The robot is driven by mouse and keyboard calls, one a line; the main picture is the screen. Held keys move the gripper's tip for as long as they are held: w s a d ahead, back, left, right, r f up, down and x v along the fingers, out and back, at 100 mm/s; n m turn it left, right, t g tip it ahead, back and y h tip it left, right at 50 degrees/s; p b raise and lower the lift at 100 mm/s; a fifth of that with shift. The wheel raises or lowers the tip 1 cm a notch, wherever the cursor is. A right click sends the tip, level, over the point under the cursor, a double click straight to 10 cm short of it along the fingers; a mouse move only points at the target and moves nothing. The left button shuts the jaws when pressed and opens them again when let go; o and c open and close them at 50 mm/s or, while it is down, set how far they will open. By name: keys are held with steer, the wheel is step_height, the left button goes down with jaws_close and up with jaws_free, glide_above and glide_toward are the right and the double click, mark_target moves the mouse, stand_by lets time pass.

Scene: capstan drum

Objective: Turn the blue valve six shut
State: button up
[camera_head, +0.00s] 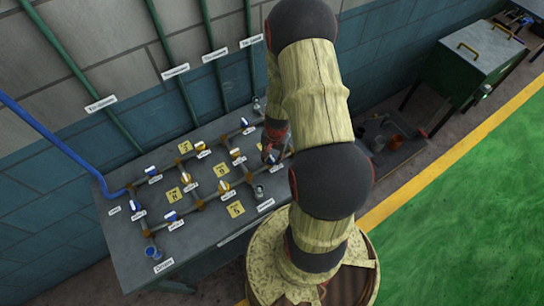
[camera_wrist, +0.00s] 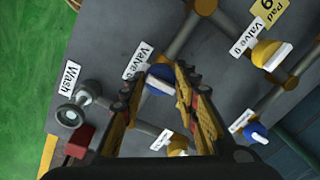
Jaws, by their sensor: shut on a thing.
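A blue valve with a white handle bar (camera_wrist: 160,83) sits between my fingers in the wrist view. Its label (camera_wrist: 138,60) starts with "Valve", but the number is partly hidden by a finger. My gripper (camera_wrist: 163,76) is shut on this valve, with one finger on each side. The handle bar lies aslant across the gap. In the head view my gripper (camera_head: 273,143) is at the right part of the pipe board, and my arm and fingers hide most of the valve there.
The pipe board (camera_head: 200,240) carries several blue and yellow valves. In the wrist view a yellow valve (camera_wrist: 270,54) and another blue valve (camera_wrist: 255,132) are to the right, and a grey fitting labelled Wash (camera_wrist: 78,104) to the left. A green cabinet (camera_head: 465,72) stands back right.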

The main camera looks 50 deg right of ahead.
mark_target(274, 159)
stand_by(0.4)
steer(key=o, duration=1.2)
steer(key=shift+c, duration=0.2)
step_height(274, 159, up, 12)
steer(key=shift+s+d, duration=0.15)
steer(key=shift+s, duration=0.25)
